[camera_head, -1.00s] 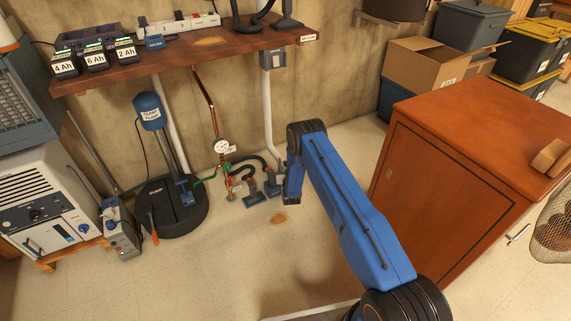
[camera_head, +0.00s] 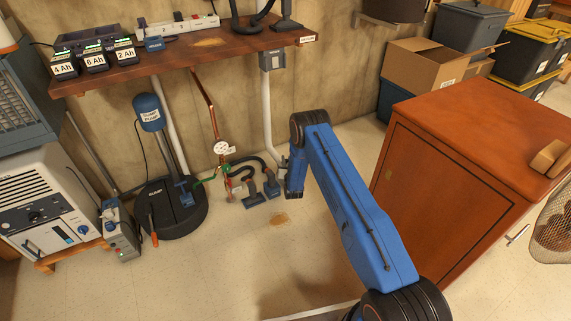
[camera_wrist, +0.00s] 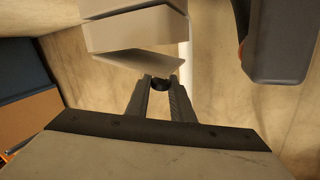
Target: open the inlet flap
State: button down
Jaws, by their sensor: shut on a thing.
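In the wrist view, my gripper (camera_wrist: 160,86) has its two fingers closed around a small dark round knob (camera_wrist: 161,85). Directly above the fingertips is a pale grey, box-like housing (camera_wrist: 135,36). A thin pale panel (camera_wrist: 138,60) on its underside, which looks like the inlet flap, slants with its edge close to the knob. I cannot tell how far it stands open, or whether the knob joins it. In the head view my blue arm reaches toward the wall; the fingers and flap cannot be made out there.
A white pipe (camera_wrist: 186,68) runs down the wall behind the fingertips. In the head view, pipework with a white gauge (camera_head: 221,148) and a black sump lid (camera_head: 172,207) stand left of my arm. A wooden cabinet (camera_head: 455,190) stands right.

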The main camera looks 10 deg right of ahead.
jog(key=shift+w+d+r+m+g, duration=0.15)
jog(key=shift+d+r+m+g, duration=0.15)
jog(key=shift+d+r+m, duration=0.35)
jog(key=shift+w+d+r+m+g+y, duration=0.25)
jog(key=shift+d+r+m+g+y, duration=0.35)
jog(key=shift+m, duration=0.65)
jog(key=d+m, duration=0.1)
jog(key=d, duration=0.1)
jog(key=w+r+m+y, duration=0.1)
jog(key=shift+d+r+m+g, duration=0.1)
jog(key=shift+d+m+g, duration=0.2)
jog(key=shift+d+g, duration=0.1)
jog(key=d+m+y, duration=0.1)
jog(key=d, duration=0.1)
jog(key=w+d+m, duration=0.1)
jog(key=d+f+m+g+y, duration=0.1)
jog(key=d, duration=0.1)
jog(key=shift+w+d+m+y, duration=0.3)
jog(key=shift+f, duration=0.15)
